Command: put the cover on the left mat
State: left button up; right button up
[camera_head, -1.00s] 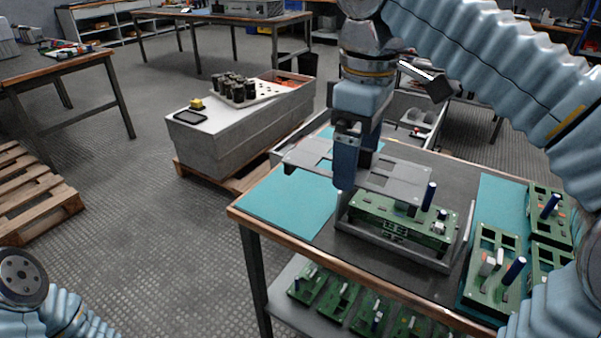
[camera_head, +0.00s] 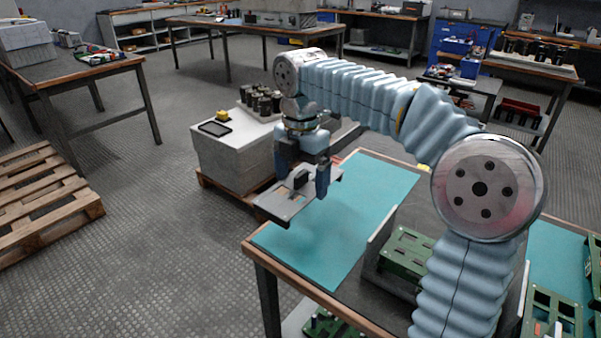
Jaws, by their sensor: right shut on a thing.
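The cover (camera_head: 278,208) is a flat grey plate with cut-outs and a dark handle-like part on top. My right gripper (camera_head: 303,178) is shut on it. The cover is held roughly level above the left part of the left mat (camera_head: 335,240), and its near left end reaches out past the table's edge in the picture. It appears to be apart from the mat. The left mat is a bare teal sheet on the left side of the table. My left gripper is out of the picture.
A grey fixture (camera_head: 378,235) with a green board (camera_head: 408,246) stands right of the mat, partly hidden by my right arm. Another teal mat (camera_head: 555,255) with green boards lies at the right. A grey crate (camera_head: 235,155) with dark cylinders on top stands behind the table.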

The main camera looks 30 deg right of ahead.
jog(key=shift+f, duration=0.8)
notch_tip(320, 180, down, 4)
jog(key=b, duration=0.4)
jog(key=shift+b, duration=0.4)
jog(key=shift+r+p, duration=0.15)
jog(key=shift+p, duration=0.4)
jog(key=shift+f, duration=0.75)
dwell(0.6)
jog(key=o, duration=0.8)
jog(key=shift+b, duration=0.3)
notch_tip(320, 180, up, 14)
jog(key=p, duration=0.3)
jog(key=shift+f+p, duration=0.1)
jog(key=shift+p, duration=0.2)
